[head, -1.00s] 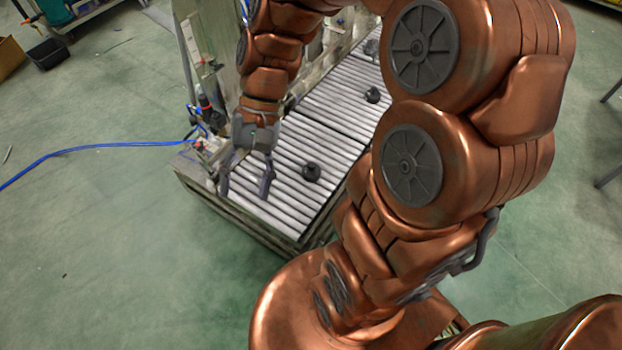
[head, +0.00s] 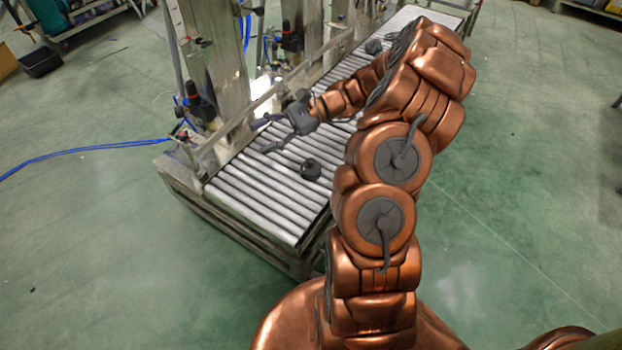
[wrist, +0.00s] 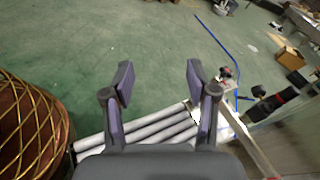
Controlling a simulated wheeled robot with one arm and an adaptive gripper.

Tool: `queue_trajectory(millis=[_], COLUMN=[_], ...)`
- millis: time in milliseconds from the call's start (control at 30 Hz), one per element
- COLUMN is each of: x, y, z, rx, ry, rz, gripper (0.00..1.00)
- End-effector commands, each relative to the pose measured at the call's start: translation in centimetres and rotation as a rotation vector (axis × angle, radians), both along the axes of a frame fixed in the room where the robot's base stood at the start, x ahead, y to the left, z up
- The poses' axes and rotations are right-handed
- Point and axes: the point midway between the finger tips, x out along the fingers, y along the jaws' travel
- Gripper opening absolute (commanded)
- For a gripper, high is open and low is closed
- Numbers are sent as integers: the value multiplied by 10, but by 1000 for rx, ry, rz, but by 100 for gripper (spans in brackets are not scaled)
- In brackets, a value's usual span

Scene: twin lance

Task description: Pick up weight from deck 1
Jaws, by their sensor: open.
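A dark round weight (head: 311,170) sits on the near part of the roller deck (head: 262,205) in the head view. A second dark weight (head: 373,47) is farther back, beside my arm. My gripper (head: 262,136) is open and empty, with its fingers pointing left. In the picture it is above and left of the near weight; its height over the rollers is hard to judge. In the wrist view my open fingers (wrist: 158,82) frame floor and roller ends, and no weight shows. No label tells which deck is deck 1.
Metal posts and a rail (head: 213,75) stand along the deck's left side, close to my gripper. A blue hose (head: 85,150) lies on the floor at left. A black bin (head: 40,62) is at the far left. Green floor is clear in front and at right.

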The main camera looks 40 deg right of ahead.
Motion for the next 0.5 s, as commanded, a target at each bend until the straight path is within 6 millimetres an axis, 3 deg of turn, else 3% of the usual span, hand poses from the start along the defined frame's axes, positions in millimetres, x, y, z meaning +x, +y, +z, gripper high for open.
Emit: queue_trajectory(millis=[33,267,500], x=[5,13,-1], y=[-18,-97,-175], z=[-29,-112,-198], rx=[32,170,285], ry=[19,97,165], rz=[-55,-287,-510], gripper=[58,58,58])
